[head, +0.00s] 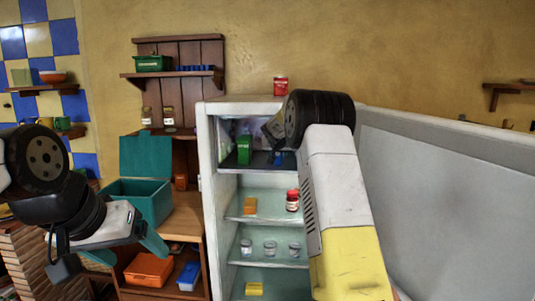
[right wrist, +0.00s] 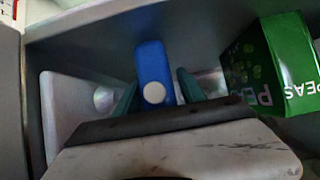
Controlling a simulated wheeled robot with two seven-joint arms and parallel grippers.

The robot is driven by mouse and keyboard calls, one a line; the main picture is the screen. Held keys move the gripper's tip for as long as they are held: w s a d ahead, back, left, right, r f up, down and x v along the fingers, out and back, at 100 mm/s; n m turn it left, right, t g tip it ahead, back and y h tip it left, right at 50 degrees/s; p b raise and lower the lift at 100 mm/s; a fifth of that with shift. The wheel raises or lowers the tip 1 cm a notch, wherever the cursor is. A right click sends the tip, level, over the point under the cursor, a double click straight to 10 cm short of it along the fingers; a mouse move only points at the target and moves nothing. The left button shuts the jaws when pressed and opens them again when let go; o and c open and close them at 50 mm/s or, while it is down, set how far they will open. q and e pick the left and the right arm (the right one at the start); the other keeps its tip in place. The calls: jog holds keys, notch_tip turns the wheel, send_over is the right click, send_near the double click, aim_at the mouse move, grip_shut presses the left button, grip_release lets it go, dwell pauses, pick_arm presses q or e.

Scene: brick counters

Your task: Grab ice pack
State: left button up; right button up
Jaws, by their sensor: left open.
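The ice pack (right wrist: 154,72) is blue with a round white cap and lies in the top freezer compartment of the fridge (head: 207,140). It also shows as a small blue patch in the head view (head: 277,158). My right gripper (right wrist: 157,82) reaches into that compartment with one teal finger on each side of the ice pack. I cannot tell whether the fingers press on it. In the head view my right arm hides most of that gripper. My left gripper (head: 122,257) is open and empty in front of the wooden cabinet, well apart from the fridge.
A green peas box (right wrist: 275,70) stands close right of the ice pack in the right wrist view. Compartment walls are near. Jars and orange packs sit on lower shelves. The open fridge door (head: 450,190) stands right of my right arm. A teal box (head: 145,195) is left.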

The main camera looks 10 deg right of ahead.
grip_shut()
jog(key=shift+r, duration=0.2)
